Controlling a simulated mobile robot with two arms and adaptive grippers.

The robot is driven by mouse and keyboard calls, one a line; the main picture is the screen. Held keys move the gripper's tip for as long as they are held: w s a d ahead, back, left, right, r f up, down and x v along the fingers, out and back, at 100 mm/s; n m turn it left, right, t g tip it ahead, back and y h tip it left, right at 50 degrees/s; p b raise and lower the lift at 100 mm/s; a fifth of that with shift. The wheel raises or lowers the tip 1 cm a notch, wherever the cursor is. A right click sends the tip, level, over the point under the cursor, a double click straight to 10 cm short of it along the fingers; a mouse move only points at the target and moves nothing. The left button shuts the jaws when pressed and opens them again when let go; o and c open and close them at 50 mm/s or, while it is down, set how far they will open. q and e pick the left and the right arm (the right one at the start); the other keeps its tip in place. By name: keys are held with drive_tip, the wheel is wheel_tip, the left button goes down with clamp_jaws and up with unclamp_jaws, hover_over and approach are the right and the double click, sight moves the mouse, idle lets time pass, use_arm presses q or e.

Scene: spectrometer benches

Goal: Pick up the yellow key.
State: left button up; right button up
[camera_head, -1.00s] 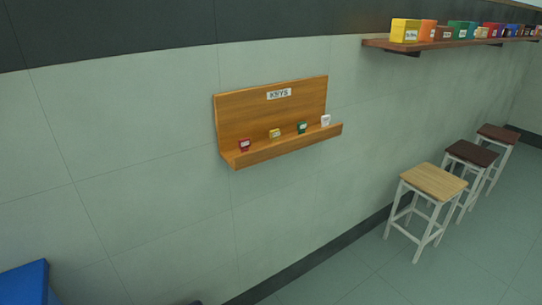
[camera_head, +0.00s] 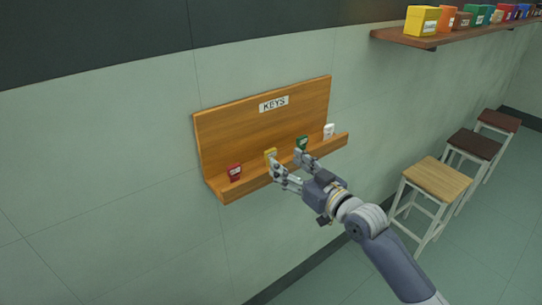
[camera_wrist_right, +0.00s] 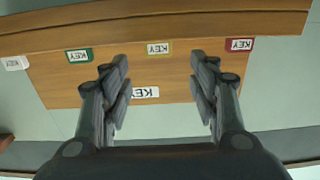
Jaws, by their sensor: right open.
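The yellow key (camera_head: 270,153) stands on the ledge of the wooden KEYS rack (camera_head: 225,125), between the red key (camera_head: 235,172) and the green key (camera_head: 302,143). A white key (camera_head: 329,131) stands at the right end. My right gripper (camera_head: 285,163) is open and empty, just in front of the ledge. One finger partly covers the yellow key in the head view. In the right wrist view the yellow key (camera_wrist_right: 158,47) shows beyond and between the spread fingertips (camera_wrist_right: 159,68). The green key (camera_wrist_right: 79,55) and red key (camera_wrist_right: 239,44) lie outside them. My left gripper is not in view.
The rack is fixed to a pale tiled wall (camera_head: 90,150). A shelf (camera_head: 440,39) with several coloured boxes is at the upper right. Three stools stand at the right, the nearest with a light wooden seat (camera_head: 436,179).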

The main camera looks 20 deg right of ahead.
sight(272, 152)
drive_tip(key=x, duration=0.4)
drive_tip(key=shift+w+p, duration=0.3)
drive_tip(key=shift+p, duration=0.1)
drive_tip(key=x, duration=0.4)
drive_tip(key=shift+f, duration=0.2)
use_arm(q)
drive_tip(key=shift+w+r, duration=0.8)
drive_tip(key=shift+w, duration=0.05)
use_arm(e)
drive_tip(key=shift+s, duration=0.15)
drive_tip(key=shift+c, duration=1.1)
drive_tip(key=c, duration=0.9)
